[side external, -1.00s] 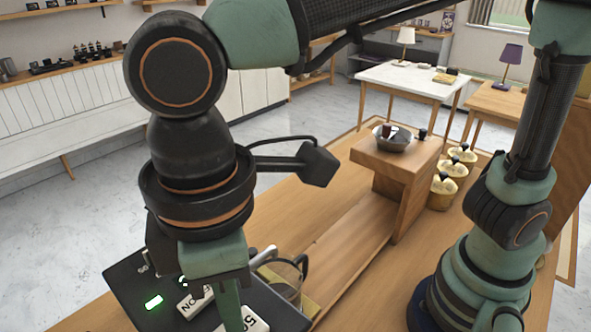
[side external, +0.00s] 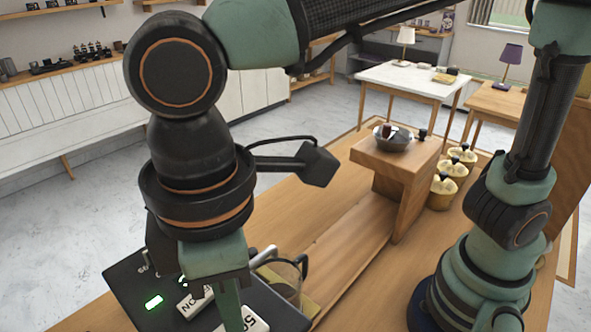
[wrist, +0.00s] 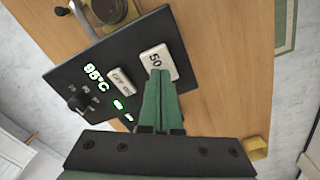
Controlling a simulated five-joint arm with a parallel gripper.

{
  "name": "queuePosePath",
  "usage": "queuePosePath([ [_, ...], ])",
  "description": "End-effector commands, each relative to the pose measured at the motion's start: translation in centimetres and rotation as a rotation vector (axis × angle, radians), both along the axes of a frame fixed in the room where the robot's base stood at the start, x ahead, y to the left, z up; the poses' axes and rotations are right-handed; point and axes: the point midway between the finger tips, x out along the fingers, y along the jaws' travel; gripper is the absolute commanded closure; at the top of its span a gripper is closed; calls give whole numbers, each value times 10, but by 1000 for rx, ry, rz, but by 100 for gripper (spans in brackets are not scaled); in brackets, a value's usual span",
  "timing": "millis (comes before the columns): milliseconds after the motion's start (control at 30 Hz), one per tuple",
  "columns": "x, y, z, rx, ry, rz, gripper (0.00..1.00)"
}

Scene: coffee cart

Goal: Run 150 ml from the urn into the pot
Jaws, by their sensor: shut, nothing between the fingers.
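The urn's dark control panel (side external: 125,290) lies at the lower left; the wrist view shows its lit 95°C readout (wrist: 95,77), an OFF/ON switch (wrist: 119,81), a knob (wrist: 77,100) and a white 50 button (wrist: 158,61). My gripper (wrist: 160,75) is shut and empty, its green fingertips at the near edge of the 50 button; whether they touch it I cannot tell. In the side view the fingers run down beside that button (side external: 256,322). The clear glass pot (side external: 288,283) stands behind the panel beside a metal lever (side external: 264,252), partly hidden; its contents are unclear.
A wooden counter (side external: 345,245) runs behind the panel. A raised wooden stand (side external: 395,165) holds a bowl (side external: 393,140) with items in it. Several yellow jars (side external: 440,192) stand to its right. The counter between pot and stand is clear.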

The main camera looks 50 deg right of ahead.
Motion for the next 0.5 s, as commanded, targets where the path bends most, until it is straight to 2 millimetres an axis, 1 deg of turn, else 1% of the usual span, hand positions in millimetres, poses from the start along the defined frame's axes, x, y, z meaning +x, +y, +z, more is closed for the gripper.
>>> queuePosePath([
  [500,0,0,-9,-1,1,0,100],
])
